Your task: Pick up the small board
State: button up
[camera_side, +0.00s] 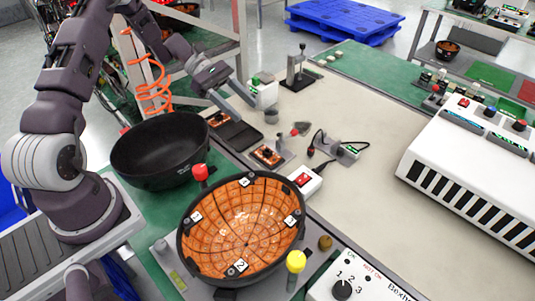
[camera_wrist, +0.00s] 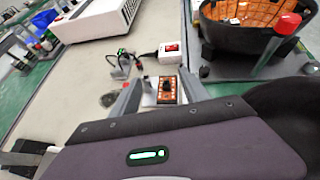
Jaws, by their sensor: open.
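A small orange board (camera_side: 267,155) with a dark part on it sits on a small light fixture on the bench, below and to the right of my gripper in the side view. In the wrist view the board (camera_wrist: 168,92) shows between my two fingers. My gripper (camera_side: 245,111) is open and empty, with its fingers pointing down toward the bench and apart from the board. It also shows in the wrist view (camera_wrist: 160,79). Another small orange piece (camera_side: 217,118) lies at the dark tray (camera_side: 238,137) to the left.
A large bowl lined with orange panels (camera_side: 245,225) stands in front, with a red knob (camera_side: 200,172) beside it. A black bowl (camera_side: 160,150) is at left. A red-switch box (camera_side: 304,181) and a cabled grey clip (camera_side: 340,148) are near the board.

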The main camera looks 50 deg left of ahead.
send_near(265, 150)
jog(key=shift+w+d, duration=0.15)
jog(key=shift+d, duration=0.25)
jog(key=shift+d+f, duration=0.2)
jog(key=shift+f, duration=0.15)
jog(key=x, duration=0.7)
jog(key=shift+d, duration=0.1)
jog(key=c, duration=1.1)
